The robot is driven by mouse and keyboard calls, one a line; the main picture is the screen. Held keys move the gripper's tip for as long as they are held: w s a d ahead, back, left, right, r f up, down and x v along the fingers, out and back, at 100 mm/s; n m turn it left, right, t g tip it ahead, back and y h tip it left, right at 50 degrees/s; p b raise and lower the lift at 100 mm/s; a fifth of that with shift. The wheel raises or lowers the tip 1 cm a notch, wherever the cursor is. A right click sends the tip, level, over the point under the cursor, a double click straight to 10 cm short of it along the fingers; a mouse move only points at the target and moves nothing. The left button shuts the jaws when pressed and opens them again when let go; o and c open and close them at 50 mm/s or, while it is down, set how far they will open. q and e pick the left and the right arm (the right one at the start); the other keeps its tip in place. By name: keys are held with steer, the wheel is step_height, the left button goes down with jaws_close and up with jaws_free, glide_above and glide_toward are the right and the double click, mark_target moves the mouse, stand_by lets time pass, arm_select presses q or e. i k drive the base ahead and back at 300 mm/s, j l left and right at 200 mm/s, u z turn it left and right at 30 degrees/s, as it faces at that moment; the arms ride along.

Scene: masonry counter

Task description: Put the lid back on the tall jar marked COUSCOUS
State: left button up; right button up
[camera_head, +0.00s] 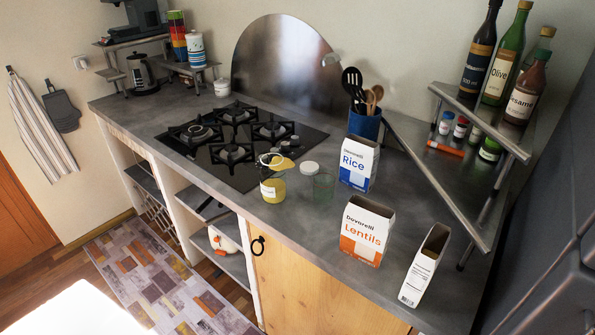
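A glass jar (272,191) with yellow contents and a small white label stands near the counter's front edge, right of the hob. The label is too small to read. A yellowish round piece (284,164) shows at or behind the jar's top; I cannot tell whether it is a lid or whether it touches the jar. A white round lid-like piece (309,168) lies on the counter behind and right of the jar. A greenish, empty-looking glass (323,187) stands just in front of that piece. Neither of my grippers is in view.
Right of the glasses stand a Rice carton (357,163), a Lentils carton (366,231) and another white carton (425,265). A utensil pot (365,125) stands behind. A corner shelf (468,112) holds bottles. The gas hob (215,150) lies left. Counter between jar and Lentils is clear.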

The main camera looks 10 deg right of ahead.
mark_target(273, 183)
steer(key=i+j+z, duration=0.15)
steer(key=j+z, duration=0.15)
steer(key=j, duration=0.75)
steer(key=i+j+z, duration=0.1)
steer(key=j+z, duration=0.25)
steer(key=j, duration=0.75)
